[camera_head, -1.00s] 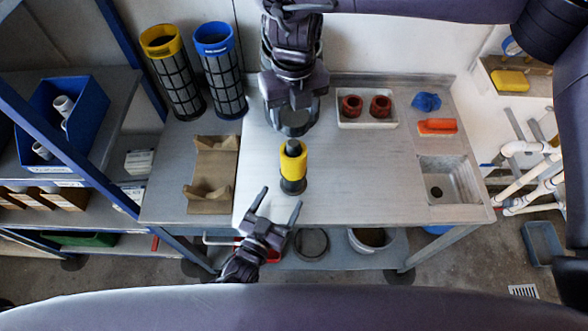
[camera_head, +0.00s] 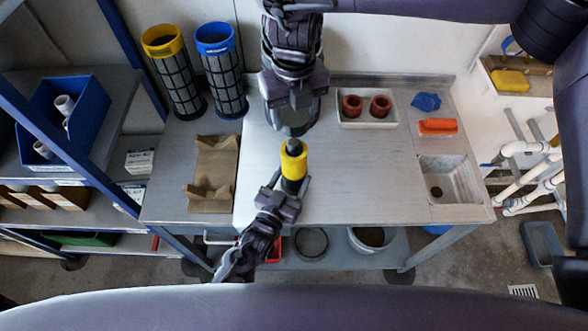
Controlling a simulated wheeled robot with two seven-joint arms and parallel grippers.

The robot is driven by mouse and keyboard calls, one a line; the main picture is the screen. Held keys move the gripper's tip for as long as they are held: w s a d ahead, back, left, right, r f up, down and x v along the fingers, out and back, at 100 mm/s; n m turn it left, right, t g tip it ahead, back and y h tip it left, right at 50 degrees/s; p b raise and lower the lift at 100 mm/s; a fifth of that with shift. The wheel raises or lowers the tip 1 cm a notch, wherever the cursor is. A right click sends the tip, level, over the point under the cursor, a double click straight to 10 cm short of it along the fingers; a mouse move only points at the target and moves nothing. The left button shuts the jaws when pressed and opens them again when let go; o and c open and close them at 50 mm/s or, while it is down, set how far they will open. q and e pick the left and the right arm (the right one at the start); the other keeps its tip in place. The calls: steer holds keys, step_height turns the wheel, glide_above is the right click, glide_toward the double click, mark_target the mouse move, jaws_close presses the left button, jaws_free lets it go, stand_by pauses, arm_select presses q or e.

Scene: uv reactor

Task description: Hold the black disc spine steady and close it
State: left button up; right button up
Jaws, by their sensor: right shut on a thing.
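The disc spine (camera_head: 294,163) stands upright on the steel bench, with a yellow middle, a dark top and a black lower end. My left gripper (camera_head: 291,175) comes from the lower left, with one finger on each side of the black lower end. I cannot tell whether its fingers touch it. My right gripper (camera_head: 294,122) points down from the top, above and behind the spine. It is shut on a dark round thing (camera_head: 294,131), partly hidden by the fingers and apart from the spine's top.
A brown holder (camera_head: 213,160) lies left of the spine. Behind it stand a yellow-topped (camera_head: 180,90) and a blue-topped mesh cylinder (camera_head: 224,90). A white tray (camera_head: 367,122) holds two red rings. A sink (camera_head: 450,180) is at the right.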

mark_target(294, 142)
arm_select(q)
steer(key=c, duration=1)
arm_select(e)
steer(key=shift+f, duration=2.5)
steer(key=shift+f, duration=0.1)
steer(key=shift+f, duration=0.8)
steer(key=shift+f, duration=0.55)
